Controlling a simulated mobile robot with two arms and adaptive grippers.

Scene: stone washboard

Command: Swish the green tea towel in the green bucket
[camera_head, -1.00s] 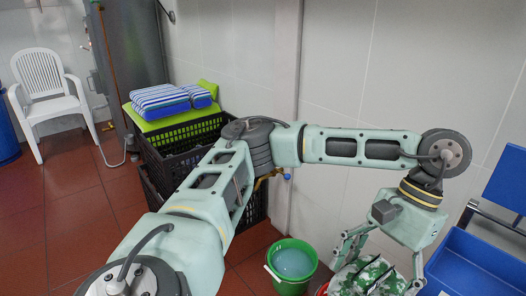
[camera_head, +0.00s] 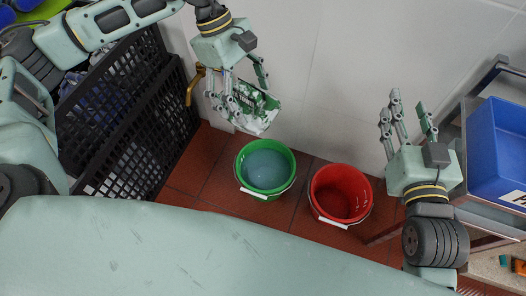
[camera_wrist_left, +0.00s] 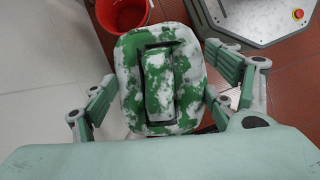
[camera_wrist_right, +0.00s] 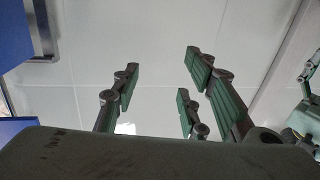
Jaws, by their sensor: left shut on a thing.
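The green bucket stands on the floor with bluish liquid (camera_head: 266,165) inside.
A red bucket (camera_head: 341,190) stands on the floor right of the green one. Black crates (camera_head: 125,120) stand at the left. A blue bin (camera_head: 500,150) on a metal frame is at the right. A white wall runs behind the buckets.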

